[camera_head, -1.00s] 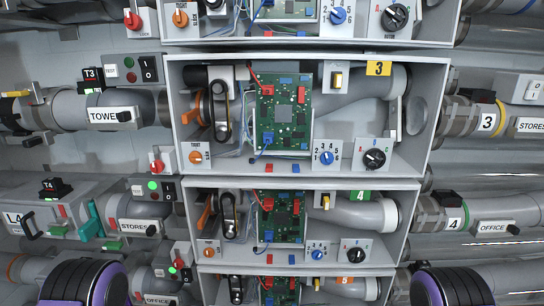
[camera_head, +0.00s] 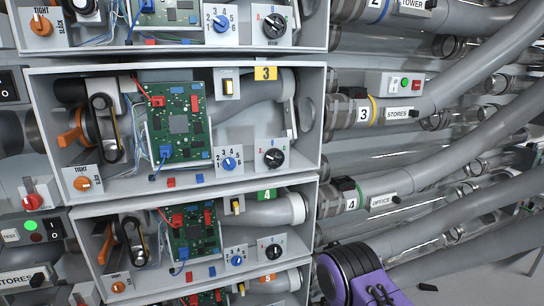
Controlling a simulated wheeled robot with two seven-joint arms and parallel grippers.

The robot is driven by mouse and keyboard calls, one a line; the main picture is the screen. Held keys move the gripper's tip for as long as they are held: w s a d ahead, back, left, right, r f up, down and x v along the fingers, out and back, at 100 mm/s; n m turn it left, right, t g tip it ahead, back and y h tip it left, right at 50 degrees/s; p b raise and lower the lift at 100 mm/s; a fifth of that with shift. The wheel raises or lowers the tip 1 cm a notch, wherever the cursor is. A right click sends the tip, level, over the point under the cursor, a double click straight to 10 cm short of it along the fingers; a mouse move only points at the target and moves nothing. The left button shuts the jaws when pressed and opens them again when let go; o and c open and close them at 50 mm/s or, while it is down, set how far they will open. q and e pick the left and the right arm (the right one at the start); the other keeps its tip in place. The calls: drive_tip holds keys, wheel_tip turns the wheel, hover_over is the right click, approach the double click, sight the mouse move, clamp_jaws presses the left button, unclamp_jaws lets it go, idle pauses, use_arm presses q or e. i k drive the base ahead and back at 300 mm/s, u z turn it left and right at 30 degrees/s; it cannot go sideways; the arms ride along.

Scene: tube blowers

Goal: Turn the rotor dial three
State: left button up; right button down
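The bay with the yellow label 3 (camera_head: 265,73) sits in the middle left of the head view, an open-fronted grey box. On its lower front are a blue knob (camera_head: 230,163) ringed by numbers and a black knob (camera_head: 273,157) on a white plate. I cannot tell which of them is the rotor dial. An orange knob (camera_head: 82,184) marked TIGHT is at its lower left. Neither gripper is in view. Only a purple and black part of my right arm shows at the bottom, right of centre.
Inside bay 3 are a green circuit board (camera_head: 179,122), a black belt (camera_head: 106,128) and an orange lever (camera_head: 74,130). Similar bays stand above and below. Grey pipes with a STORES label (camera_head: 402,114) run along the right. Space before the bay fronts looks clear.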

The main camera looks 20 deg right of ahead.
sight(274, 158)
drive_tip(key=k, duration=1.3)
drive_tip(key=z, duration=0.95)
drive_tip(key=i, duration=1.7)
drive_tip(key=u, duration=0.9)
